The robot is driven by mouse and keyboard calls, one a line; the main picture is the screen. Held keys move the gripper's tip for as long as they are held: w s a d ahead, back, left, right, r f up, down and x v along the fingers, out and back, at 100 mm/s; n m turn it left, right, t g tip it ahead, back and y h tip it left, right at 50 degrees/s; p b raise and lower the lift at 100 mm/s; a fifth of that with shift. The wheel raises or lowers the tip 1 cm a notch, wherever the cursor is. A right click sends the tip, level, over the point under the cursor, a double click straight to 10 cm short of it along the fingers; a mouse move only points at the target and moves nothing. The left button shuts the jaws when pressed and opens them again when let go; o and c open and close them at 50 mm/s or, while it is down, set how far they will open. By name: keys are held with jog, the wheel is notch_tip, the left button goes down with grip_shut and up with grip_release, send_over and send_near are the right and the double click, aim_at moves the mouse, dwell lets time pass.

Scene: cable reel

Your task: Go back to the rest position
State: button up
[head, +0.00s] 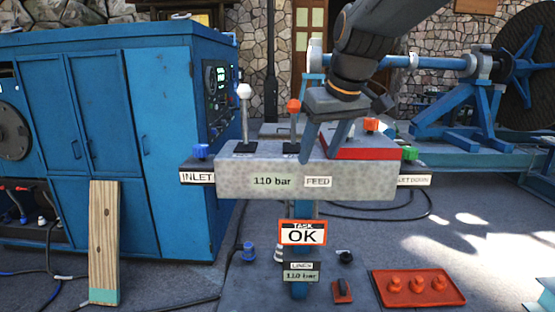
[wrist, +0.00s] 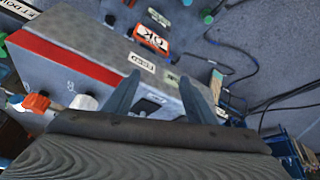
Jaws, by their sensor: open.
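My gripper (head: 321,150) hangs above the right half of the grey control console (head: 225,175). Its two fingers are spread apart, with nothing seen between them. In the wrist view my gripper (wrist: 158,100) shows over the console top (wrist: 110,42). A white-knobbed lever (head: 244,92) stands upright left of my gripper. An orange-knobbed lever (head: 293,106) stands close beside my gripper's left side in the head view; I cannot tell the exact gap. The sign below the console (head: 302,236) reads TASK OK.
A red-edged panel (head: 362,152) lies close to my gripper's right. A blue cabinet (head: 100,150) stands left, with a wooden board (head: 104,240) in front. A blue reel stand (head: 460,110) is at the back right. A red tray (head: 445,291) lies low at front right.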

jog(key=s+d+f+m+g, duration=0.1)
jog(key=s+d+f, duration=0.2)
jog(key=s+f, duration=0.2)
jog(key=s+d+f+m+g+h, duration=0.1)
jog(key=s+f, duration=0.5)
jog(key=f, duration=0.6)
jog(key=s+d+f+m+g, duration=0.1)
jog(key=s+d+f+m, duration=0.2)
jog(key=s+d+f, duration=0.3)
notch_tip(320, 180, down, 4)
jog(key=shift+r+g+h, duration=0.25)
jog(key=shift+g+h, duration=0.05)
jog(key=shift+h, duration=0.1)
jog(key=shift+w+d, duration=0.1)
